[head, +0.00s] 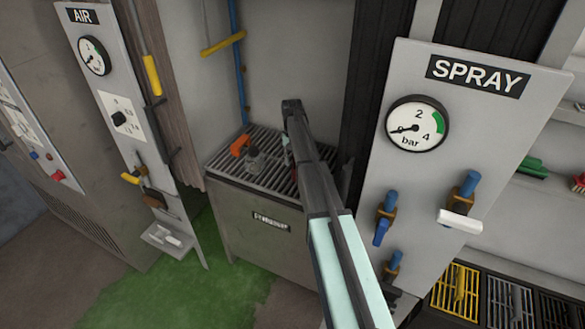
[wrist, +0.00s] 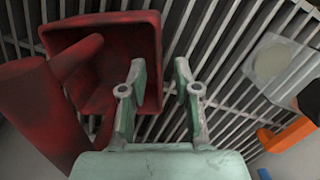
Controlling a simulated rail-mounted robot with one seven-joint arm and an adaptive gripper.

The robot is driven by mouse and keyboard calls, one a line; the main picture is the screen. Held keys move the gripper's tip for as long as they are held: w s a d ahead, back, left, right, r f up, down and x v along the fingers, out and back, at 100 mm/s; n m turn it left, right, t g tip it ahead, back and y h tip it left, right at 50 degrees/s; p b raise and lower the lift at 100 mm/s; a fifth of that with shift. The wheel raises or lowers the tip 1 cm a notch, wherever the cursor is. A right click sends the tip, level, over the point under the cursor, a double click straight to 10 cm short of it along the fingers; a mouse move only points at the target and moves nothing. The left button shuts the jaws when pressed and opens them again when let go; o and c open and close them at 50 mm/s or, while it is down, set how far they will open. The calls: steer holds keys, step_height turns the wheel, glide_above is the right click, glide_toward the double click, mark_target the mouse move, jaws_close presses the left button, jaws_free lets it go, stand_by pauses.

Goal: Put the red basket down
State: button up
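The red basket (wrist: 112,50) fills the upper left of the wrist view, above or on a slatted metal grate (wrist: 50,12); I cannot tell whether it touches the slats. A thick red bar (wrist: 40,110) shows at its lower left. My gripper (wrist: 160,72) has its two pale green fingers apart, with grate slats visible between them. The left finger overlaps the basket's right side, and the right finger is clear of it. In the head view my arm hides nearly all of the basket at the grated bench (head: 262,178).
A grey cup-like part (head: 253,160) and an orange part (head: 240,145) are on the grate left of my arm. The SPRAY panel (head: 460,110) with its valves stands close on the right. The AIR panel (head: 112,95) stands left. A blue pipe (head: 239,70) runs behind.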

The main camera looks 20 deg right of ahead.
step_height(320, 180, up, 8)
steer(key=w+b, duration=0.1)
steer(key=b, duration=0.1)
steer(key=shift+d, duration=0.1)
stand_by(0.3)
